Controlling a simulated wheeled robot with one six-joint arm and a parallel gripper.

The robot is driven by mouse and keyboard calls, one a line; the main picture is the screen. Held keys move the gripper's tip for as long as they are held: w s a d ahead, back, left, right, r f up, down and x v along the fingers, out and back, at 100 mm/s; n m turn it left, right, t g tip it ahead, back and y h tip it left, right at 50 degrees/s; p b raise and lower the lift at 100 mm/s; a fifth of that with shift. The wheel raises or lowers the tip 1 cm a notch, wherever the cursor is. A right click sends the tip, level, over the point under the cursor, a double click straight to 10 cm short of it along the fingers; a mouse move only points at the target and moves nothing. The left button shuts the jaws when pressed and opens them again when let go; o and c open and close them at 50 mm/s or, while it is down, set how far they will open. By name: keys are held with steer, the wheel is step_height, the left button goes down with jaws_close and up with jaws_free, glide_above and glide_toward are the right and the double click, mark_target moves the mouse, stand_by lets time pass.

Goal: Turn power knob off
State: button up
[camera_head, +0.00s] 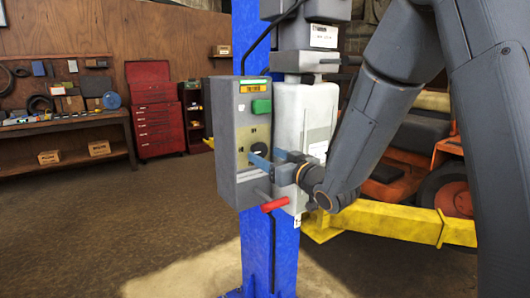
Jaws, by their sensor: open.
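The grey control box (226,112) is mounted on the blue lift post (257,262). The black power knob (259,149) is on its front panel, below a green button (261,107) and an orange label. My gripper (264,156) reaches in from the right with its blue fingers at the knob. The fingers are apart, and one passes just below the knob, partly hiding it. I cannot tell whether the fingers touch the knob, and its pointer direction is too small to read.
A red-handled lever (274,204) sticks out below the box, close under my gripper. A white-grey housing (308,117) stands right beside the box. A yellow lift arm (392,222) and an orange mower (452,190) are behind my arm. Floor at left is clear.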

steer(key=shift+x, duration=0.9)
steer(key=c, duration=1)
